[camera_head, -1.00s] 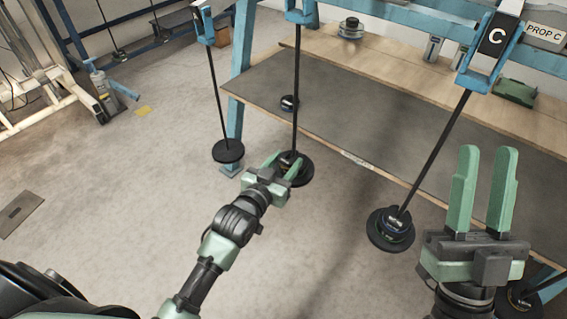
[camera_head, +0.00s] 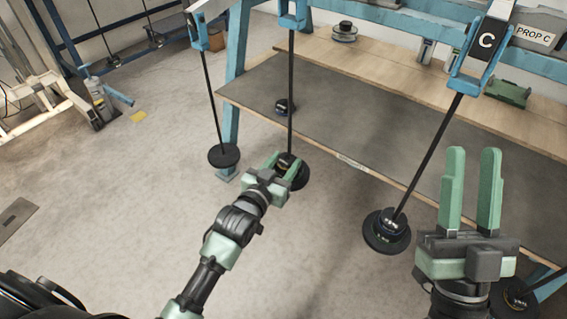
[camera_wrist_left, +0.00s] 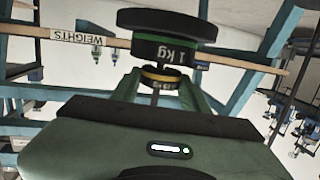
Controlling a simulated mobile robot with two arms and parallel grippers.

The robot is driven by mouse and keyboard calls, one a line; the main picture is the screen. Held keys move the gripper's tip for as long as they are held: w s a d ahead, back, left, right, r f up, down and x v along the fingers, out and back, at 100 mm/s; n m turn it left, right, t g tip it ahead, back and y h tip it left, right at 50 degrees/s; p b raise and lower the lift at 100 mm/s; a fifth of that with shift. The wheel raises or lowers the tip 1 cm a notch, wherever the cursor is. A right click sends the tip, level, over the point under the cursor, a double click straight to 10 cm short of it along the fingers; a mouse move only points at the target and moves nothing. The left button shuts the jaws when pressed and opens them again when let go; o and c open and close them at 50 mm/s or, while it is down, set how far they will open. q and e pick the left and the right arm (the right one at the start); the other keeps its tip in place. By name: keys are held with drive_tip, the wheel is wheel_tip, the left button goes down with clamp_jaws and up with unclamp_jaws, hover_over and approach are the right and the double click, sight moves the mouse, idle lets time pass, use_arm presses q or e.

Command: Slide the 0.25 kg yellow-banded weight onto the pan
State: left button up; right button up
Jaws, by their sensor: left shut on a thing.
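In the left wrist view, which is upside down, the yellow-banded weight (camera_wrist_left: 161,76) sits between my left gripper's fingers (camera_wrist_left: 158,84). My left gripper (camera_head: 284,163) is shut on it at the middle hanger. A dark weight marked 1 kg (camera_wrist_left: 167,51) lies between it and the black pan (camera_wrist_left: 168,24). In the head view the pan (camera_head: 299,179) is partly covered by my gripper. My right gripper (camera_head: 472,152) is open and empty.
Another hanger's pan (camera_head: 224,156) is at left. The C hanger's pan (camera_head: 372,236) holds weights near my right gripper. A small dark weight (camera_head: 285,106) is on the grey-topped bench (camera_head: 345,115). Open floor (camera_head: 110,210) is at left.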

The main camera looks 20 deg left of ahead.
use_arm(q)
drive_tip(key=shift+w, duration=0.2)
use_arm(e)
drive_tip(key=shift+w+a+f, duration=0.1)
drive_tip(key=shift+w+f, duration=0.05)
drive_tip(key=shift+w, duration=0.05)
use_arm(q)
drive_tip(key=shift+w+d, duration=0.15)
drive_tip(key=shift+w, duration=0.1)
use_arm(e)
drive_tip(key=shift+w+f+g+h, duration=0.35)
drive_tip(key=shift+f+g+h, duration=0.05)
use_arm(q)
drive_tip(key=shift+f, duration=0.4)
use_arm(e)
drive_tip(key=shift+s+r, duration=0.15)
idle(0.3)
use_arm(q)
drive_tip(key=o, duration=1.4)
use_arm(e)
drive_tip(key=shift+y, duration=0.3)
